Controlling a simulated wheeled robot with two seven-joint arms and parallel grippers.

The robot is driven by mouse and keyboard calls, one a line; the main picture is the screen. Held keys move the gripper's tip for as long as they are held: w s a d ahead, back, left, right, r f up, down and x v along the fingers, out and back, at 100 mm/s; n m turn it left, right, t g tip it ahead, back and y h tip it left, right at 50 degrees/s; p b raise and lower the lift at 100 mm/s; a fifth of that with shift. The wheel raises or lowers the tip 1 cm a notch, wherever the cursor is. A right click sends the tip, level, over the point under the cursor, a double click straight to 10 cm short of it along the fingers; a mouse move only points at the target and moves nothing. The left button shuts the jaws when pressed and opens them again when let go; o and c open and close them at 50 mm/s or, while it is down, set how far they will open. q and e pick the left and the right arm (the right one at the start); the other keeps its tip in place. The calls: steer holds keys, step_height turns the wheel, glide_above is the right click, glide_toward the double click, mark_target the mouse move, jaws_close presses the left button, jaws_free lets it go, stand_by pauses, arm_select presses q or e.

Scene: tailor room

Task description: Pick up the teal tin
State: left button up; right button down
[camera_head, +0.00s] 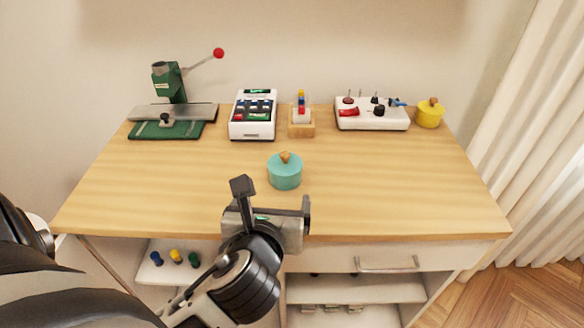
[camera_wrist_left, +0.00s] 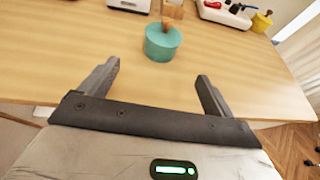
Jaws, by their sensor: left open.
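The teal tin (camera_head: 285,173) is a short round pot with a tan knob on its lid. It stands upright near the middle of the wooden table (camera_head: 380,190). In the left wrist view the tin (camera_wrist_left: 162,44) is beyond the fingertips, roughly between their lines. My left gripper (camera_head: 271,194) is at the table's front edge, nearer than the tin and apart from it. In the left wrist view the gripper (camera_wrist_left: 157,72) has its fingers spread with nothing between them. My right gripper is not in view.
Along the back are a green press (camera_head: 172,92), a white keypad device (camera_head: 253,114), a wooden stand (camera_head: 301,121), a white tray of small tools (camera_head: 371,114) and a yellow tin (camera_head: 429,113). The tabletop around the teal tin is clear. Shelves (camera_head: 355,290) lie below.

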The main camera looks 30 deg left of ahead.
mark_target(280, 177)
arm_select(q)
steer(key=b+x, duration=0.1)
steer(key=x, duration=0.9)
steer(key=shift+a+r, duration=0.1)
steer(key=shift+a, duration=0.05)
steer(key=shift+d+b+x, duration=0.1)
steer(key=shift+b+x, duration=0.2)
steer(key=shift+x, duration=1.05)
steer(key=shift+d+b+x, duration=0.15)
steer(key=shift+b+x, duration=0.15)
steer(key=shift+x, duration=1.05)
steer(key=shift+w, duration=0.1)
steer(key=shift+c, duration=0.3)
steer(key=c, duration=1.1)
